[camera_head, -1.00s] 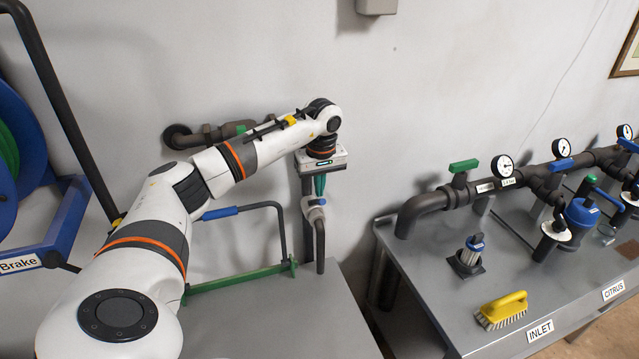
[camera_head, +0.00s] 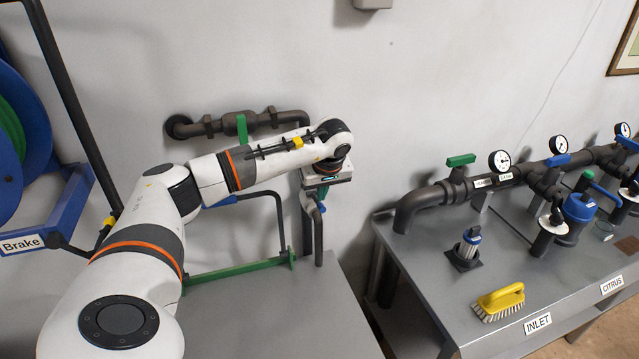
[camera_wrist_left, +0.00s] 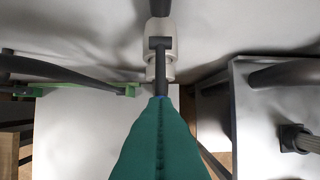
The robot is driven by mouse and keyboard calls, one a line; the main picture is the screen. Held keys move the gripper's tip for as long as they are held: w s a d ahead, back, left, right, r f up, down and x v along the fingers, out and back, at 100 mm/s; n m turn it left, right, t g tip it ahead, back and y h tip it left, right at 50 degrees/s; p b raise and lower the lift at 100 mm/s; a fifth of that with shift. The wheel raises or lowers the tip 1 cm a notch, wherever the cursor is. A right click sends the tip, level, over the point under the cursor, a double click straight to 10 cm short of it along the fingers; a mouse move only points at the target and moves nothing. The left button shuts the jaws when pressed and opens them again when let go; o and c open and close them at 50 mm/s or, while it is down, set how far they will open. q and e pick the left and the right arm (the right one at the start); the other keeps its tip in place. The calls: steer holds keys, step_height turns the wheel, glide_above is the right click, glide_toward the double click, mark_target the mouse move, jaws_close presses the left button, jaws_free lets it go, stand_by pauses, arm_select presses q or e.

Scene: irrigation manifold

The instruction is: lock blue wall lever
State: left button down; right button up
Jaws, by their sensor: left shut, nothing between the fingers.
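The wall pipe (camera_head: 285,118) runs right along the wall and bends down behind my left wrist. A pale valve fitting with a dark stem (camera_wrist_left: 160,57) lies beyond my fingers in the left wrist view. Only a small blue bit (camera_head: 322,207) shows just below my fingers in the head view; I take it as the blue wall lever, mostly hidden. My left gripper (camera_head: 322,192) has teal fingers, shut and empty, pointing down close beside the fitting. Whether they touch the lever I cannot tell. My right gripper is not in view.
A green lever (camera_head: 241,128) sits on the wall pipe. Below my arm, a dark bent bar with a blue grip (camera_head: 222,202) and a green bar (camera_head: 235,269) stand at the grey table (camera_head: 280,320). To the right, a manifold bench holds gauges and a yellow brush (camera_head: 501,298).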

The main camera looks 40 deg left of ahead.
mark_target(322, 211)
arm_select(q)
steer(key=shift+d+f, duration=0.15)
steer(key=shift+f, duration=0.55)
steer(key=shift+s+d+f+b, duration=0.45)
steer(key=shift+d+f+b, duration=0.05)
steer(key=shift+f, duration=0.3)
steer(key=shift+d, duration=0.1)
steer(key=r+p, duration=0.1)
steer(key=r, duration=0.1)
steer(key=r+p, duration=0.1)
steer(key=a+r+p, duration=0.1)
steer(key=r+p, duration=0.1)
steer(key=shift+w+r, duration=0.3)
steer(key=shift+w, duration=0.1)
steer(key=shift+d+r+b, duration=0.3)
steer(key=shift+r+b, duration=0.1)
steer(key=shift+b, duration=0.3)
steer(key=s+d+b+v, duration=0.1)
steer(key=v, duration=0.7)
